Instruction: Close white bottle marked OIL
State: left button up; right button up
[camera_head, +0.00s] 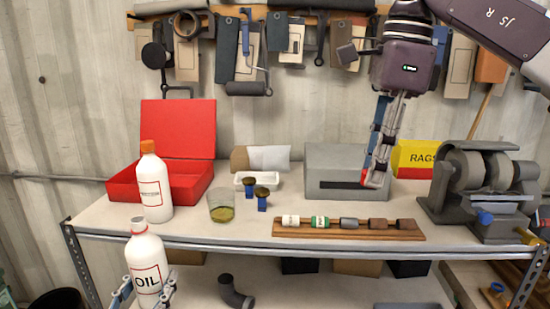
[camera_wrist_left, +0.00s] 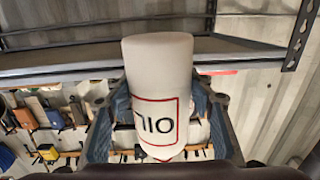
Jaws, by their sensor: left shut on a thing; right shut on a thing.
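The white bottle marked OIL (camera_head: 146,262) is upright at the lower left in the head view, in front of the bench edge. Its open neck (camera_head: 138,225) shows no cap. My left gripper (camera_head: 148,289) is shut around its lower body. In the left wrist view the bottle (camera_wrist_left: 158,80) appears upside down between the fingers, with its label partly visible. My right gripper (camera_head: 374,180) points down above the bench at the right, in front of the grey box. It is shut on a small red thing (camera_head: 372,180), possibly a cap, mostly hidden by the fingers.
Another white bottle (camera_head: 153,185) with an orange cap stands on the bench (camera_head: 245,228) near the OIL bottle. An open red box (camera_head: 180,150), a glass (camera_head: 221,206), a wooden rack (camera_head: 350,235), a grey box (camera_head: 340,160) and a grinder (camera_head: 485,180) occupy the bench.

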pick_arm(q)
jog(key=s+d+f, duration=0.6)
jog(key=s, duration=0.2)
jog(key=shift+s+y+b, duration=0.3)
jog(key=shift+b, duration=0.1)
pick_arm(e)
jog(key=s+d+f+n, duration=0.2)
jog(key=f+n, duration=0.8)
jog(key=f, duration=0.6)
jog(key=s+d+f+n+g+h, duration=0.1)
jog(key=s+f+n, duration=0.3)
jog(key=f+n, duration=0.5)
notch_tip(320, 180, down, 8)
jog(key=shift+d+r+n+g, duration=0.1)
jog(key=shift+d+n+g, duration=0.2)
jog(key=shift+d+n, duration=0.1)
pick_arm(q)
jog(key=shift+d, duration=0.1)
jog(key=s+d+f+m+g+h, duration=0.2)
jog(key=d+m+g+h, duration=0.2)
jog(key=d+m+h, duration=0.3)
jog(key=d+h, duration=0.4)
jog(key=d, duration=0.2)
jog(key=shift+d+m+h, duration=0.3)
jog(key=shift+d, duration=0.1)
